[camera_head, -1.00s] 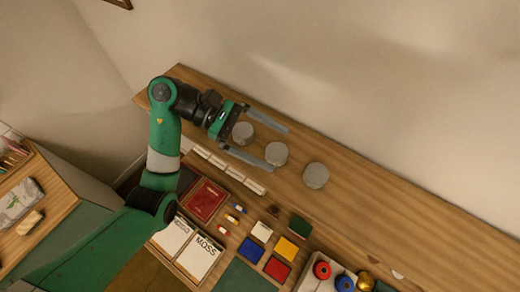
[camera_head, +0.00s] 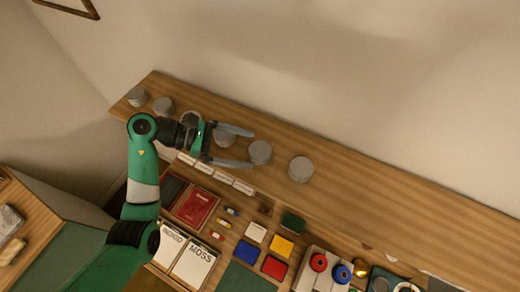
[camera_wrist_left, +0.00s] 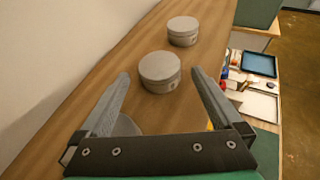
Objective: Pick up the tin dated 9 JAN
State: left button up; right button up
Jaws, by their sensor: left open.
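Several grey round tins stand in a row on the wooden shelf (camera_head: 370,190). In the head view, my left gripper (camera_head: 251,149) is open over the row. One tin (camera_head: 225,138) lies between its fingers, and another (camera_head: 260,152) is just past the fingertips. A further tin (camera_head: 301,169) stands apart to the right. In the left wrist view, a tin (camera_wrist_left: 160,72) is centred just ahead of the open fingers (camera_wrist_left: 161,76), with one tin (camera_wrist_left: 183,31) beyond. Another (camera_wrist_left: 126,126) is partly hidden by the gripper. Marks on the tins are too small to read. The right gripper is not in view.
More tins (camera_head: 138,97) stand at the shelf's left end. White cards (camera_head: 222,178) line its front edge. Below lie a red book (camera_head: 197,206), colour blocks (camera_head: 282,247) and labelled pads (camera_head: 195,262). The wall rises behind; the shelf's right part is clear.

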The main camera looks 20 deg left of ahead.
aim_at(252, 150)
pick_arm(q)
jog(key=p+x, duration=0.1)
jog(key=x, duration=0.4)
jog(key=c, duration=1.4)
